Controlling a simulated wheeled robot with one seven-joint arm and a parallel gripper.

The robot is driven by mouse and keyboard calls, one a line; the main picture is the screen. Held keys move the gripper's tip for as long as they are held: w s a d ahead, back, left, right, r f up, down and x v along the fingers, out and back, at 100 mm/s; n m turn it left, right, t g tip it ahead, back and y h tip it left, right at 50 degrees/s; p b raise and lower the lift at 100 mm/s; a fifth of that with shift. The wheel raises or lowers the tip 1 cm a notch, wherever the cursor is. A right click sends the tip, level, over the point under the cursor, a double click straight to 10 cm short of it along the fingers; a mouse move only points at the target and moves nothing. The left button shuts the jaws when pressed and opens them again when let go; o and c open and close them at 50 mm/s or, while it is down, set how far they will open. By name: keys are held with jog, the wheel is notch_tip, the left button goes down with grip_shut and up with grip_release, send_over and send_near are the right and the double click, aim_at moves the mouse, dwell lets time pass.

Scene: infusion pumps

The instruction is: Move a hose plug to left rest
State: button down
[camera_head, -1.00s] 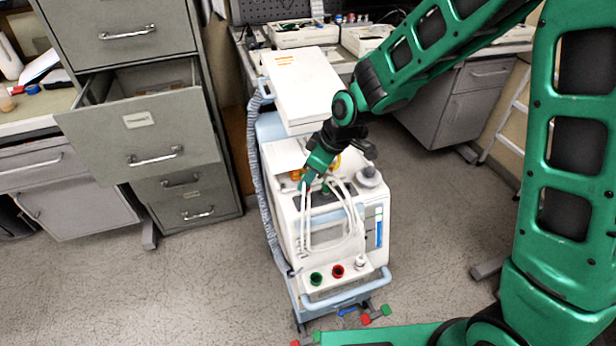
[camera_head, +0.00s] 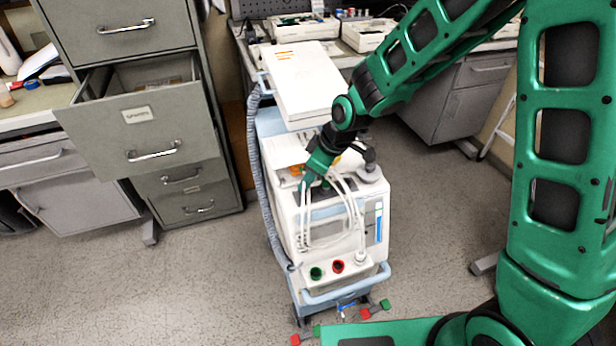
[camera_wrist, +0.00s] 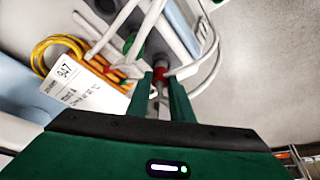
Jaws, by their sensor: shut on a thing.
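The white infusion pump unit (camera_head: 375,215) stands upright on a wheeled cart, with white hoses (camera_head: 340,240) looping down its front. My gripper (camera_head: 307,183) is above the unit's top, at the upper ends of the hoses. In the wrist view my gripper (camera_wrist: 160,82) is shut on a small hose plug (camera_wrist: 158,74) with red and grey on it, mostly hidden by the fingers. White hoses (camera_wrist: 150,30) cross close by the fingertips. I cannot make out the left rest, and cannot tell whether the plug touches anything below.
Green (camera_head: 316,272) and red (camera_head: 338,267) ports are low on the unit's front. A corrugated hose (camera_head: 259,180) runs down its left side. A filing cabinet (camera_head: 165,125) with an open drawer stands left. Yellow tubing (camera_wrist: 50,48) and a white label (camera_wrist: 78,85) lie beside the gripper.

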jog(key=shift+f, duration=0.3)
jog(key=c, duration=1.5)
grip_release()
jog(key=v, duration=1)
jog(key=shift+d+r, duration=0.3)
jog(key=s+d+r+m+h, duration=0.2)
jog(key=s+d+m, duration=0.2)
jog(key=d, duration=0.7)
jog(key=s+d+r+m+h, duration=0.15)
jog(key=s+d+m, duration=0.3)
jog(key=d, duration=0.75)
jog(key=s+d+m, duration=0.3)
jog(key=s, duration=0.3)
jog(key=s+d+r+m+g, duration=0.1)
jog(key=s+d+m, duration=0.2)
jog(key=s, duration=0.3)
jog(key=s+d+r+m+g, duration=0.1)
jog(key=s+d+m, duration=0.3)
jog(key=s+d, duration=0.1)
jog(key=shift+s+r, duration=0.25)
jog(key=shift+s, duration=0.3)
